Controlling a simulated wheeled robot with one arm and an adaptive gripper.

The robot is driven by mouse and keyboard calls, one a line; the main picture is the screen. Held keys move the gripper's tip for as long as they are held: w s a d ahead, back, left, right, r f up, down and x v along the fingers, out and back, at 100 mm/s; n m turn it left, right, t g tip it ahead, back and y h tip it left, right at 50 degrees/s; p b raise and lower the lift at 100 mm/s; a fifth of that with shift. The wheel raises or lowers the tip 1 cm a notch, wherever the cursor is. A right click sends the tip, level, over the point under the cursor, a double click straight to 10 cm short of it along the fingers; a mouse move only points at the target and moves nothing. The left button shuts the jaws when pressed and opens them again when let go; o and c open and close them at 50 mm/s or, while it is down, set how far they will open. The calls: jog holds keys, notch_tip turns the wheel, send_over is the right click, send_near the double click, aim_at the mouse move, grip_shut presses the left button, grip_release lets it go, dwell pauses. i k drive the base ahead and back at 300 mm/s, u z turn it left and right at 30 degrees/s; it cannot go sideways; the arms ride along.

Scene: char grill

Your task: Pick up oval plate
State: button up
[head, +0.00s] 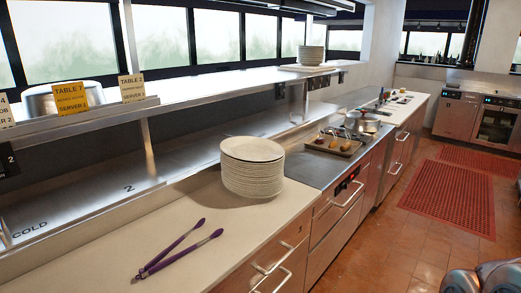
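A tall stack of white plates (252,172) stands on the pale counter in the middle of the head view. The top plate looks round to slightly oval; the perspective leaves its true shape unclear. A smaller stack of white plates (311,56) sits farther back on the upper shelf. I cannot tell from here which stack holds the oval plate. My gripper is not in view. Only rounded grey metal parts, probably of my arm, show at the bottom right corner, apart from both stacks.
Purple-handled tongs (180,248) lie on the counter (110,262) in front of the large stack. A tray with utensils (334,142) and a metal pot (362,122) stand behind it. The metal shelf (215,95) overhangs the counter's back.

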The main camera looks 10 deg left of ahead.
aim_at(246, 148)
jog(key=z, duration=0.55)
jog(key=i, duration=1.35)
jog(key=u, duration=2.65)
